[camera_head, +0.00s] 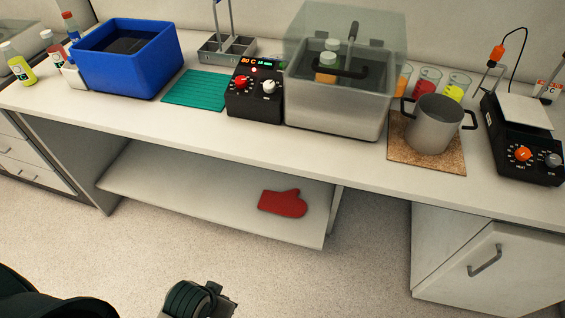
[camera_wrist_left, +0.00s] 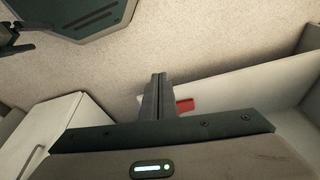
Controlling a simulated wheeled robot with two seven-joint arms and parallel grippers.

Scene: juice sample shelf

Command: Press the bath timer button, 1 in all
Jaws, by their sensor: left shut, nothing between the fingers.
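The bath's control box (camera_head: 254,103) stands on the counter, left of the water bath (camera_head: 335,118). Its front has a red knob, a pale knob and lit displays, one reading about 80 C. The timer button is too small to make out for certain. My right gripper is not seen.
A green mat (camera_head: 196,90) and a blue tub (camera_head: 128,62) lie left of the box. A pot (camera_head: 433,126) on a cork mat and a hot plate (camera_head: 523,141) stand to the right. A red mitt (camera_head: 283,203) lies on the lower shelf (camera_head: 170,190). The counter edge juts above it.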

